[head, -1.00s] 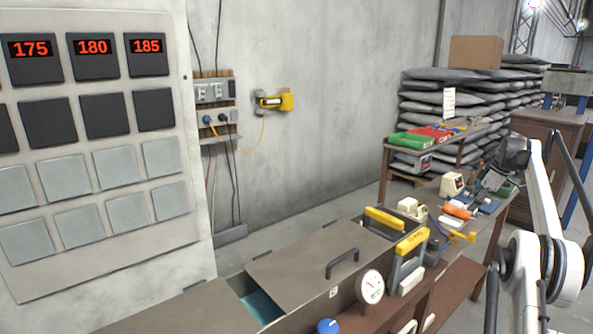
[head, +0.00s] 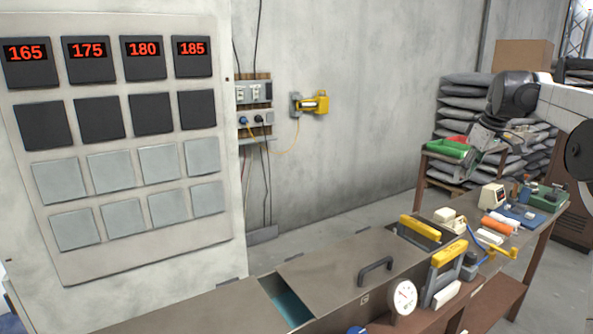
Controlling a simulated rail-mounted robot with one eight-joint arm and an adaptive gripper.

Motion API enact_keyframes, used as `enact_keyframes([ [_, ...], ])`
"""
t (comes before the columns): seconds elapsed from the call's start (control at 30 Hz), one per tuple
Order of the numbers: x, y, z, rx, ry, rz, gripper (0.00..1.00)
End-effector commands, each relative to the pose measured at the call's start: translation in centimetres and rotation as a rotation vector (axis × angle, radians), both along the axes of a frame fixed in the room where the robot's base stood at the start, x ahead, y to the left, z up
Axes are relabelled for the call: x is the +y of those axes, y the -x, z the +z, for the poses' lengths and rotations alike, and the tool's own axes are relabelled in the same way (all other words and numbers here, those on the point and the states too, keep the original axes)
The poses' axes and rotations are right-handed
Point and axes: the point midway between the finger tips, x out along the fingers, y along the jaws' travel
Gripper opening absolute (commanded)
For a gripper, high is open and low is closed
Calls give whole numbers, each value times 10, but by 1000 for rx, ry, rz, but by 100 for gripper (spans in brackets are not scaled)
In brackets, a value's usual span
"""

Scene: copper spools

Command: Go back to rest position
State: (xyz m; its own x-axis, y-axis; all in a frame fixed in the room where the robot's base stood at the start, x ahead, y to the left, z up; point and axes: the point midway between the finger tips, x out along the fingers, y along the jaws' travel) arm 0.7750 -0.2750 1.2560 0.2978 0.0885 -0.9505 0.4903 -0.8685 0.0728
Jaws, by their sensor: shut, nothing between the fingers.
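My arm reaches in from the right edge of the head view, with its dark wrist up high. My gripper (head: 470,172) hangs below the wrist, pointing down and to the left. It looks shut and holds nothing that I can see; its fingertips are small and hard to make out. It shows in front of the grey sacks and beside the green bin (head: 447,148), and I cannot tell its exact distance from them.
A workbench (head: 527,240) carries orange and white cylinders (head: 498,222) and small devices. A lidded tank (head: 335,272) with yellow-handled parts (head: 450,252) and a round gauge (head: 403,297) stands in front. A panel with red displays (head: 122,150) fills the left. Grey sacks (head: 470,95) are stacked behind.

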Motion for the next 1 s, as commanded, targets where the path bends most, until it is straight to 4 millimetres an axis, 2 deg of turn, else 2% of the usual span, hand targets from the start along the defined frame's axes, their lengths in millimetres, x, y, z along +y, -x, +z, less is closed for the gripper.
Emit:
enact_keyframes([
  [0.03,16,10,6,-5,2,-14,0],
  [0.2,60,44,18,-28,5,-76,0],
  [0.5,130,117,21,-75,-1,-180,0],
  [0.77,182,189,5,-122,-18,-266,0],
  [1.0,221,258,-25,-171,-45,-339,0],
])
